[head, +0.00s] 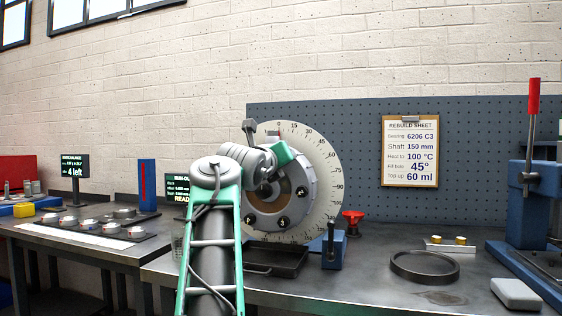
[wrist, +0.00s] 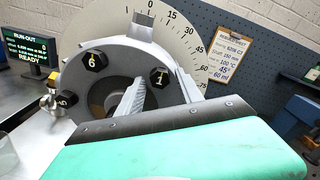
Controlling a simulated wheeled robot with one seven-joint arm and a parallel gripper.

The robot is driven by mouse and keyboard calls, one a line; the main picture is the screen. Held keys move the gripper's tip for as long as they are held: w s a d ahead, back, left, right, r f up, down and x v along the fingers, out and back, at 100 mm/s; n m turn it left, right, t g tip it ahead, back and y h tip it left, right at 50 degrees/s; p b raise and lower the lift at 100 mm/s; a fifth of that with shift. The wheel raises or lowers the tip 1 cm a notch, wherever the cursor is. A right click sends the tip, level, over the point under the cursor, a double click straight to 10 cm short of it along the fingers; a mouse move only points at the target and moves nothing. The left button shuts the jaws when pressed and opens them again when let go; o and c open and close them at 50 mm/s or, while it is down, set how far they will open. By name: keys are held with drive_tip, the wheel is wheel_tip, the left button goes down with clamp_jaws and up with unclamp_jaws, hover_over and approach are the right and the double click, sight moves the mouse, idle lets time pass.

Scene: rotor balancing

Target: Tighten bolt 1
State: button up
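Bolt 6 (wrist: 94,60) is to the left, and a bolt marked 5 (wrist: 67,98) is lower left. In the head view, my gripper (head: 285,152) is at the upper part of the hub, in front of the graduated dial (head: 325,175). Bolt 1 is not distinguishable there; several lower bolts show.
A run-out screen (wrist: 28,50) reads READY. A blue block with a lever (head: 333,247), a red knob (head: 352,222) and a dark ring (head: 424,266) are on the bench right of the rotor. A blue press (head: 530,200) stands far right.

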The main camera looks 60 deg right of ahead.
drive_tip(key=a, duration=0.2)
drive_tip(key=s+a, duration=0.1)
drive_tip(key=a, duration=0.4)
drive_tip(key=shift+s+a, duration=0.15)
drive_tip(key=shift+a, duration=0.25)
